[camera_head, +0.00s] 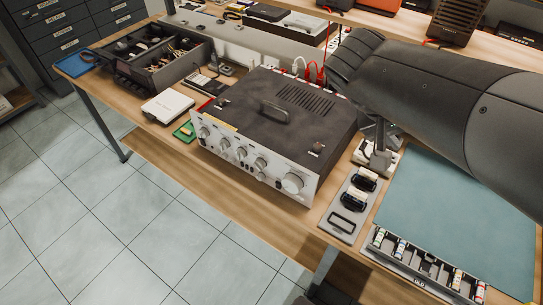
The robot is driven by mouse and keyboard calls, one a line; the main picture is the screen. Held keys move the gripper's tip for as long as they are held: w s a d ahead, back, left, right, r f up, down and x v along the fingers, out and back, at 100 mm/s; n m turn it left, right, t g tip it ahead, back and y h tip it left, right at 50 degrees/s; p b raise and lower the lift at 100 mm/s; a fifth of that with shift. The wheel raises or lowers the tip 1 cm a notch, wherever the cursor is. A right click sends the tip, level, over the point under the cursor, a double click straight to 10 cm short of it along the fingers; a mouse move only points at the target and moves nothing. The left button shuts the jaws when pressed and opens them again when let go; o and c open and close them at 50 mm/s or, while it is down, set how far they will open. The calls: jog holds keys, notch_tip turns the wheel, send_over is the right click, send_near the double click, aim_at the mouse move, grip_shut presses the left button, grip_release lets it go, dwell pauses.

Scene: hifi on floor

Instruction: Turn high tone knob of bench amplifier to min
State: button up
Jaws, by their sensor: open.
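The bench amplifier (230,110) sits on the wooden bench, a dark box with a top handle, vent slots and a silver front panel facing the lower left. A row of silver knobs runs along the panel: smaller ones such as the leftmost knob (204,132), a middle knob (240,152) and another knob (260,163), then a large knob (292,183) at the right end. The labels are too small to read, so I cannot tell which is the high tone knob or where it points.
A white box (168,106) and a green board (184,131) lie left of the amplifier. A grey plate with black parts (348,205), a blue-green mat (465,215) and a tray of small bottles (425,262) lie to its right. Open floor (130,220) fronts the panel.

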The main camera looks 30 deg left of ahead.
jog(key=s+a+n+t+y, duration=0.15)
jog(key=s+a+t, duration=0.25)
jog(key=a, duration=1)
jog(key=s+a+n+t, duration=0.3)
jog(key=s+a+t, duration=0.15)
jog(key=a, duration=0.85)
jog(key=s+a+n+t+y, duration=0.2)
jog(key=s+a+t+y, duration=0.15)
jog(key=s+a, duration=0.65)
send_near(238, 157)
jog(key=shift+m+y, duration=0.25)
jog(key=shift+y, duration=0.15)
jog(key=w, duration=0.9)
jog(key=shift+d, duration=0.15)
jog(key=shift+c, duration=0.3)
jog(key=c, duration=0.9)
